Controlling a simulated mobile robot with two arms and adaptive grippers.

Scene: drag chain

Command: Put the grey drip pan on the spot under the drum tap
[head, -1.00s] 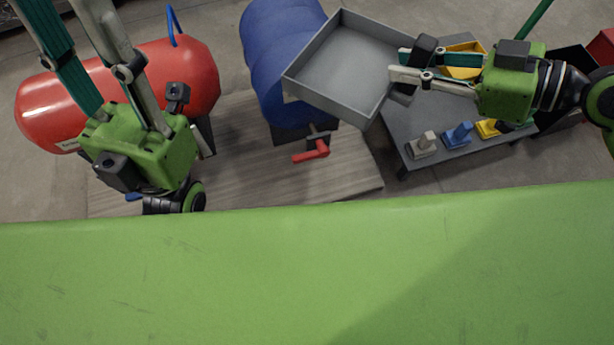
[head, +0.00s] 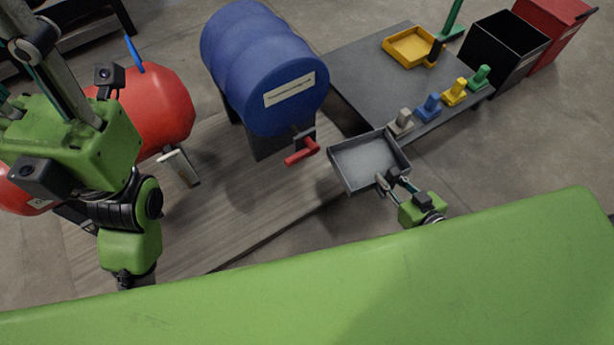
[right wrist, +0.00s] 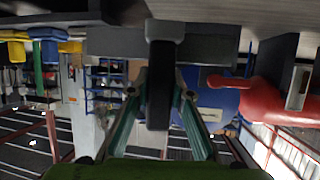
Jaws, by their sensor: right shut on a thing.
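The grey drip pan (head: 352,179) is a shallow open square tray, empty, to the right of the tap in the head view. The pan's wall also crosses the right wrist view (right wrist: 205,45), beyond the right gripper (right wrist: 160,85). The blue drum (head: 250,60) lies on its side on a dark stand, its red tap (head: 301,152) pointing toward me. The pan is apart from the tap; no marked spot shows below it. My left gripper (head: 70,140) is at the left, its fingertips out of view.
A red drum (head: 155,105) lies behind my left arm. A grey low table (head: 365,65) holds a yellow tray (head: 408,45) and several coloured blocks. Black (head: 505,50) and red (head: 550,32) bins stand far right. The wood-grained platform (head: 245,200) below the tap is clear.

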